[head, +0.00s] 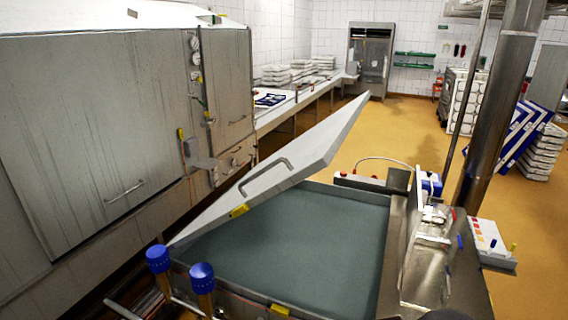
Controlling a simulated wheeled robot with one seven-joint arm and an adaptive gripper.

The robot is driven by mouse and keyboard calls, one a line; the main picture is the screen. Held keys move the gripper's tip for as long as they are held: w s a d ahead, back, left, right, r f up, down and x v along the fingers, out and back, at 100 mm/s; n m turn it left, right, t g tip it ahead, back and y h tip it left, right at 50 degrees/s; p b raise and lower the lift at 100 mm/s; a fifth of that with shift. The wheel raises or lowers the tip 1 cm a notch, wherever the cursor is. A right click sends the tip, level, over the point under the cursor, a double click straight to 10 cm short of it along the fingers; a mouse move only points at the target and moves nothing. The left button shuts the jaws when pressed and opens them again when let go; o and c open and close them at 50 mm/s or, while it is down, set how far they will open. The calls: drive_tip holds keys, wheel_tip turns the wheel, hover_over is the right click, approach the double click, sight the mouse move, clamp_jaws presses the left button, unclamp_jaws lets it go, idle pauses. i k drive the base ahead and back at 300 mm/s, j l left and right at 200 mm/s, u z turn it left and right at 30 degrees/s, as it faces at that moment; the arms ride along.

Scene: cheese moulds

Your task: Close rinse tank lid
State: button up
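The rinse tank (385,203) is a rectangular metal tank in the lower middle of the head view, with still grey-green liquid (300,245) inside. Its lid (315,140) is a flat pale metal panel, raised and tilted over the tank's left side. The lid's upper corner points to the back right and its lowest visible corner is at the tank's near left. A bar handle (265,176) is on the lid face. Most of the liquid surface is uncovered. My gripper cannot be made out in this view; a small dark shape at the bottom edge is too cut off to identify.
A large steel machine (110,130) stands close on the left. Two blue-capped posts (158,258) stand at the tank's near left corner. A thick metal pipe (495,115) rises on the right. The orange floor (400,140) is open behind the tank.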

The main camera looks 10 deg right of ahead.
sight(312, 151)
drive_tip(key=i+j, duration=0.25)
drive_tip(key=i, duration=0.25)
drive_tip(key=i+j, duration=0.2)
drive_tip(key=i, duration=0.25)
drive_tip(key=i+j+z, duration=0.1)
drive_tip(key=j, duration=0.15)
